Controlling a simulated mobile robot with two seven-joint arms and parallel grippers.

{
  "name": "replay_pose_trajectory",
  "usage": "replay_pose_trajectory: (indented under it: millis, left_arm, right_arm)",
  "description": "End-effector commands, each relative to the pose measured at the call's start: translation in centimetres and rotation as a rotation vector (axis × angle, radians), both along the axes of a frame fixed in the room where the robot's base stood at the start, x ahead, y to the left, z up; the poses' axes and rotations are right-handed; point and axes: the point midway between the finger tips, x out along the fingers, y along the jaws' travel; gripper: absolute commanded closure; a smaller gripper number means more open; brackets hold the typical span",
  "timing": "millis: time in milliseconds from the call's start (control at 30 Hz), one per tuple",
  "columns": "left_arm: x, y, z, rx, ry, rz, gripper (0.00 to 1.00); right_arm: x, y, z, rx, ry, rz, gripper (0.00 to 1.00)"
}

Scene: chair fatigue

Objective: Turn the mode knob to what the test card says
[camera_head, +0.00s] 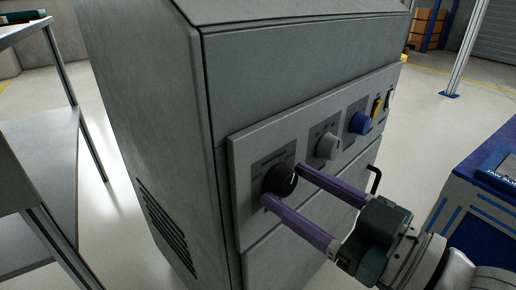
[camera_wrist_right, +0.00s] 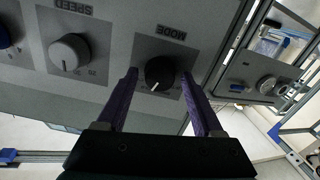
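The mode knob (camera_head: 281,180) is a round black knob at the lower left of the panel on the grey cabinet. It also shows in the right wrist view (camera_wrist_right: 160,72) under the upside-down word MODE; its white mark points down and slightly left there. My right gripper (camera_head: 285,187) has its two purple fingers on either side of the knob, with gaps visible in the right wrist view (camera_wrist_right: 160,76). It is open and holds nothing. The small markings around the knob are too small to read. I see no readable test card. My left gripper is out of view.
A grey SPEED knob (camera_head: 328,146), a blue knob (camera_head: 360,123) and a yellow switch (camera_head: 377,107) sit farther along the panel. A black handle (camera_head: 375,180) sticks out below. A blue-topped unit (camera_head: 478,190) stands right, a shelf (camera_head: 45,150) left.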

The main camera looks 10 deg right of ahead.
Motion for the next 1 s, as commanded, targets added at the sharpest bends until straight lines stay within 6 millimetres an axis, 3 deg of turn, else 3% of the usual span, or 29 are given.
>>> replay_pose_trajectory:
  millis: [367, 800, 1000]
  left_arm:
    - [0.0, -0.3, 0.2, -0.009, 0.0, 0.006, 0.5]
    - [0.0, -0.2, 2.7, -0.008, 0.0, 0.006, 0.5]
    - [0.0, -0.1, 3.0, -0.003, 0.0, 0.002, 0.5]
  right_arm:
    - [-0.3, -0.2, 0.0, -0.001, 0.001, 0.0, 0.21]
    - [-6.8, -4.3, 0.1, -0.003, 0.004, 0.0, 0.21]
    - [-8.3, -5.2, 0.0, -0.002, 0.001, 0.0, 0.21]
